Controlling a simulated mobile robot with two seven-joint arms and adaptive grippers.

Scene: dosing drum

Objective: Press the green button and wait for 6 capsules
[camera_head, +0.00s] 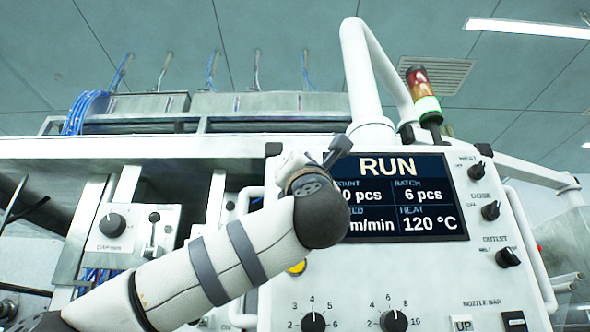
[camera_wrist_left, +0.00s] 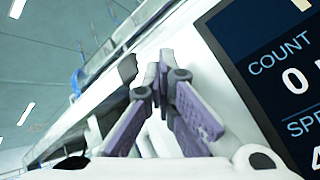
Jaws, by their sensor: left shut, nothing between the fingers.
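The machine's display (camera_head: 440,175) reads RUN, a count of 0 pcs, a batch of 6 pcs and heat 120 °C. My arm covers its left part, including part of the speed line. The count of 0 also shows on the display in the left wrist view (camera_wrist_left: 262,30). My left gripper (camera_wrist_left: 163,58) is shut and empty, its fingers together in front of the white panel edge, left of the display. In the head view, the left gripper (camera_head: 340,147) is at the display's upper left. I cannot make out the green button; my left arm hides part of the panel. My right gripper is not in view.
A signal tower (camera_head: 423,95) shows red, amber and a bright green section. Several dark knobs line the panel's right side, near a white handle (camera_head: 530,250). A yellow round part (camera_head: 298,268) shows below my left arm. A smaller control box (camera_head: 113,225) stands left.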

